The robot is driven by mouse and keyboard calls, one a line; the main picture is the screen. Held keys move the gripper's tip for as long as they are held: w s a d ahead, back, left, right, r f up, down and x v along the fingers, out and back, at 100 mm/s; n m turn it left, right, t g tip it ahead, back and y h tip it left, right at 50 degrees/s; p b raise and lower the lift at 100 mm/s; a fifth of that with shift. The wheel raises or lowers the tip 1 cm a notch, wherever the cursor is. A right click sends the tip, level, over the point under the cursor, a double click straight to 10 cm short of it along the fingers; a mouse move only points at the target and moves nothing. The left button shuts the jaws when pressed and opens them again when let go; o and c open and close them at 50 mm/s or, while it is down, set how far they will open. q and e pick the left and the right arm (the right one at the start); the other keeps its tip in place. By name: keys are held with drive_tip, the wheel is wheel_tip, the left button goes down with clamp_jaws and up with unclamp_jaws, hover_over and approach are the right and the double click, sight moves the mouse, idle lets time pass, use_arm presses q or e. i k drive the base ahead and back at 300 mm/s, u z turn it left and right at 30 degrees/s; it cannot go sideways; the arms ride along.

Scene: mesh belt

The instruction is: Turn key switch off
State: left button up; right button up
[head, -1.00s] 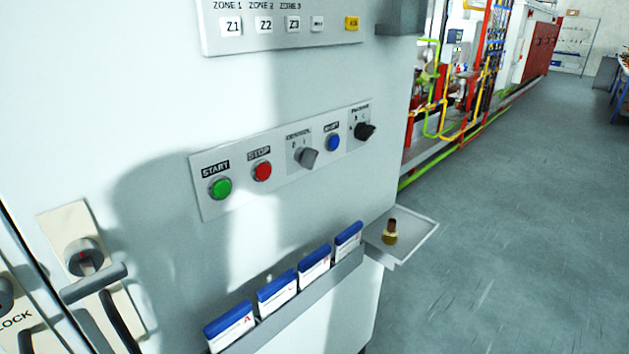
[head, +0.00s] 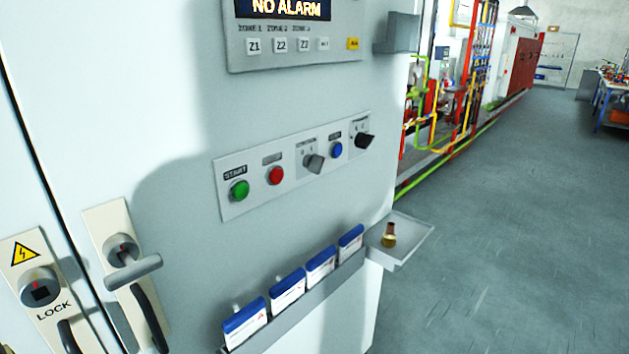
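A button panel (head: 230,203) is fixed on the pale cabinet front. It carries a green START button (head: 239,190), a red button (head: 275,175), a grey rotary switch (head: 314,163), a blue button (head: 336,150) and a black rotary switch (head: 365,141). Which one is the key switch, and the exact setting of either rotary switch, I cannot tell. At lower left, a lock with a grey T-handle (head: 133,272) and a second round lock marked LOCK (head: 40,290) sit on handle plates. Neither gripper shows.
A display (head: 290,8) reads NO ALARM above zone buttons. A rack (head: 300,300) of blue-topped boxes runs below the panel. A small shelf (head: 408,232) holds a brass piece (head: 389,236). A grey box (head: 398,33) juts out upper right. Open floor (head: 510,220) lies right.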

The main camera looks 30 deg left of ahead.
sight(313, 164)
drive_tip(key=z, duration=0.05)
drive_tip(key=k, duration=0.3)
drive_tip(key=u, duration=0.9)
